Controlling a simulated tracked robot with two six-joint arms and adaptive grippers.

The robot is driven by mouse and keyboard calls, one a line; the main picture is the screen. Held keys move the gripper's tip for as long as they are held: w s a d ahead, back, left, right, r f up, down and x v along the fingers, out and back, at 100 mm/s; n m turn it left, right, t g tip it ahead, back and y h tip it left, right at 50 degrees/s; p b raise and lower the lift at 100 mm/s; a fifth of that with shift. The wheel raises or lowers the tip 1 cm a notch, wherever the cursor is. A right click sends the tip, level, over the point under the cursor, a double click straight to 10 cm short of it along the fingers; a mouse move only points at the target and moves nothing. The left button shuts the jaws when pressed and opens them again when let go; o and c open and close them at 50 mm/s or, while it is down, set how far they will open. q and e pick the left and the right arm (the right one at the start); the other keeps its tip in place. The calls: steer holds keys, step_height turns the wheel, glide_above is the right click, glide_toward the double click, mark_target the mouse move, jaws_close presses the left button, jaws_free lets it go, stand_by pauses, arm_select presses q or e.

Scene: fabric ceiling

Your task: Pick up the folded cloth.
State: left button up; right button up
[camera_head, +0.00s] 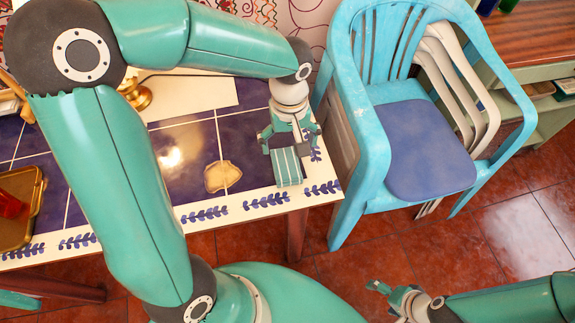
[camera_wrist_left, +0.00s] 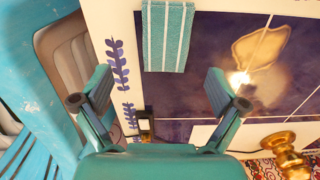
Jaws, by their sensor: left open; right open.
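The folded cloth (camera_head: 287,168) is teal with white stripes and lies flat near the right front corner of the tiled table. It also shows at the top of the left wrist view (camera_wrist_left: 167,36). My left gripper (camera_head: 291,138) is over the table at the cloth's far end, pointing down. In the left wrist view its open fingers (camera_wrist_left: 160,90) stand wide apart, with the cloth beyond their tips and nothing held. My right gripper (camera_head: 388,293) is open and empty, low over the floor at the lower right, away from the table.
The table (camera_head: 185,143) has dark blue tiles and a white patterned edge. A tan flat patch (camera_head: 222,176) lies left of the cloth. A brass object (camera_head: 138,96) and a tray (camera_head: 22,225) are further left. A turquoise chair (camera_head: 351,190) with a blue seat stands close to the table's right.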

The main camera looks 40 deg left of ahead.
mark_target(286, 163)
arm_select(q)
steer(key=shift+s+a+f, duration=0.1)
steer(key=shift+s+f, duration=0.05)
steer(key=shift+f, duration=1.15)
steer(key=shift+s+f, duration=0.15)
steer(key=shift+f, duration=1.2)
steer(key=shift+s+a+f, duration=0.1)
steer(key=shift+s+f, duration=0.05)
steer(key=shift+f, duration=1.15)
steer(key=c, duration=1.2)
steer(key=shift+r, duration=0.15)
steer(key=shift+c, duration=0.2)
step_height(286, 163, up, 20)
steer(key=p, duration=0.1)
steer(key=shift+p, duration=0.3)
